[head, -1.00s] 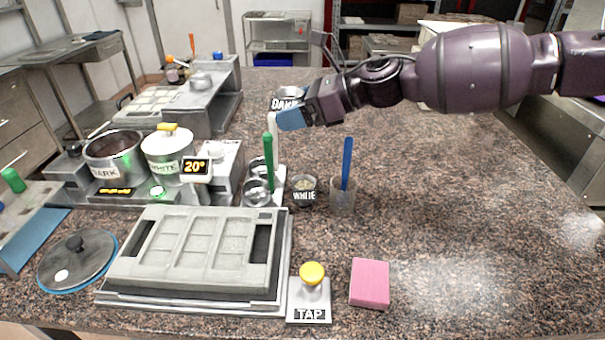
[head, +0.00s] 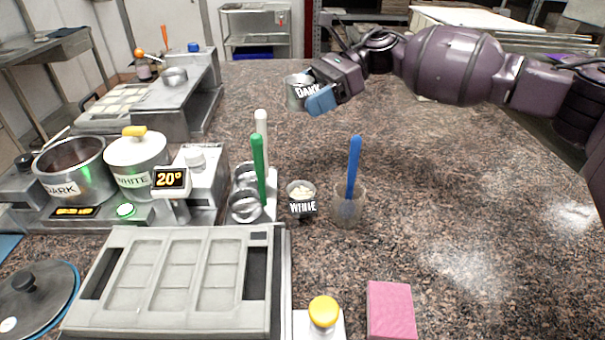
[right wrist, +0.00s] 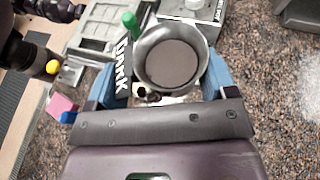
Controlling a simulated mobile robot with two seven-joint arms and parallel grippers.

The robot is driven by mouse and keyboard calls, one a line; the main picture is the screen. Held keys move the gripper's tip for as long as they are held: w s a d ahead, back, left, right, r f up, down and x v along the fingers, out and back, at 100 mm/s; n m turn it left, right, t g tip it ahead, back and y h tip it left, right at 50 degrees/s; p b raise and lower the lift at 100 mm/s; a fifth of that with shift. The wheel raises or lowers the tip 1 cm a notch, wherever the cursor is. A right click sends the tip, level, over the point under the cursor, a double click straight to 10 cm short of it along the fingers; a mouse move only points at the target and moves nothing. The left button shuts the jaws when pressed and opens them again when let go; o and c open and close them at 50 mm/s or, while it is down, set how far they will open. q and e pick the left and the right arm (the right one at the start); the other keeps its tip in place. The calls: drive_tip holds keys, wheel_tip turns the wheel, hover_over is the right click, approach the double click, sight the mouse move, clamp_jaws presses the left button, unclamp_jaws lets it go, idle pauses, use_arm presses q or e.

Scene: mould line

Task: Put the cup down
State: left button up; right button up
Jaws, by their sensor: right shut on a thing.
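The cup (head: 297,93) is a small metal one with a DARK label, at the upper middle of the head view. My right gripper (head: 318,97) is shut on it, with a blue finger showing at its right side. The cup is upright over the far part of the counter; the gap beneath it is hard to judge. In the right wrist view the cup (right wrist: 170,60) sits between the two blue fingers (right wrist: 160,90), its round mouth facing the camera and its inside grey-brown. My left gripper is not seen.
The granite counter (head: 450,190) is clear around and right of the cup. Nearer stand a WHITE cup (head: 302,205), a glass with a blue spatula (head: 353,170), a holder with green (head: 258,165) and white handles, the mould (head: 180,275), two pots and a pink sponge (head: 390,310).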

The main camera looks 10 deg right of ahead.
wheel_tip(320, 180, down, 13)
drive_tip(key=shift+r+b, duration=0.2)
drive_tip(key=shift+b, duration=0.45)
drive_tip(key=shift+f, duration=0.4)
wheel_tip(320, 180, down, 4)
drive_tip(key=shift+r+b, duration=0.1)
drive_tip(key=shift+b, duration=0.3)
drive_tip(key=shift+f, duration=0.3)
drive_tip(key=shift+r, duration=0.1)
drive_tip(key=shift+f, duration=0.25)
drive_tip(key=o, duration=0.7)
drive_tip(key=shift+c, duration=0.2)
drive_tip(key=shift+r, duration=0.1)
